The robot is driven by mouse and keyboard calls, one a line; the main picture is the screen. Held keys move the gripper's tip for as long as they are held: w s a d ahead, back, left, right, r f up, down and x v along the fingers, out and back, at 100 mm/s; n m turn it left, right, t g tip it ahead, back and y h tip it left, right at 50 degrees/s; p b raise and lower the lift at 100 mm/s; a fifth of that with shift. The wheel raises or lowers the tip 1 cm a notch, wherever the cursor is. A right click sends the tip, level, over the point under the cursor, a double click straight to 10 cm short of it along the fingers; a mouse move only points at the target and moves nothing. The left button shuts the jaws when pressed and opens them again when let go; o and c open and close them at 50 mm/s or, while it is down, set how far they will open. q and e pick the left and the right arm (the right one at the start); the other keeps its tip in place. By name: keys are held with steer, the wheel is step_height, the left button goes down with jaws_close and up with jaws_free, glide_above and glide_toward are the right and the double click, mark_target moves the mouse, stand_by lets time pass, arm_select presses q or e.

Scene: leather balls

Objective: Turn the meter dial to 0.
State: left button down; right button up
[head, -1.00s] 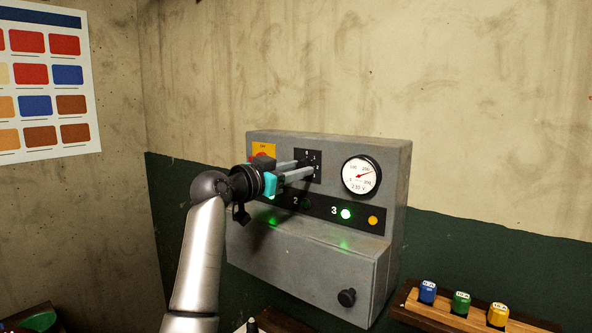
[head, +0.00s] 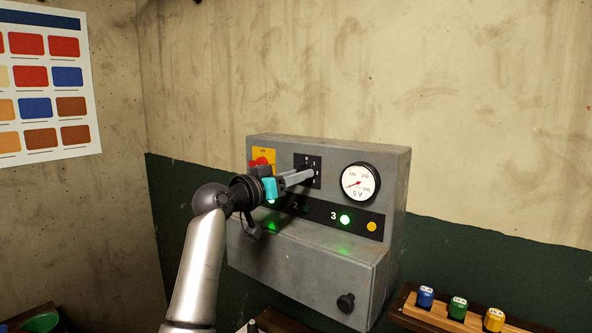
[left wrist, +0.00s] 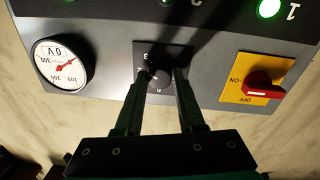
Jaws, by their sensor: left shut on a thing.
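The meter dial is a dark round knob (left wrist: 159,80) on a black plate (head: 301,161) with numbers, on the front of a grey control box (head: 280,252). My left gripper (head: 311,174) reaches in from the left and is shut on the knob, with one finger on each side in the left wrist view (left wrist: 160,77). Which number the knob points to cannot be told. The round white gauge (head: 360,183) to the right reads 0 V; it also shows in the left wrist view (left wrist: 62,63). My right gripper is not in view.
A red switch (left wrist: 262,91) on a yellow plate sits beside the dial. Green lamp 3 (head: 345,219) is lit, and an orange lamp (head: 372,226) is beside it. A black knob (head: 346,302) sticks out below.

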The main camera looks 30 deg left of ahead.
arm_select(q)
steer(key=n+y+p, duration=0.1)
steer(key=n+p, duration=0.4)
steer(key=n, duration=0.6)
steer(key=n+y+p, duration=0.1)
steer(key=n+p, duration=0.4)
steer(key=n, duration=0.7)
steer(key=shift+d+n+t+p, duration=0.2)
steer(key=shift+n+t+p, duration=0.1)
steer(key=shift+n, duration=0.3)
steer(key=c, duration=0.5)
jaws_free()
steer(key=s+b, duration=0.1)
steer(key=s, duration=0.9)
steer(key=s+b, duration=0.1)
steer(key=s, duration=0.4)
steer(key=shift+s+a+f+b, duration=0.15)
steer(key=shift+a+f+b, duration=0.1)
steer(key=shift+b, duration=0.1)
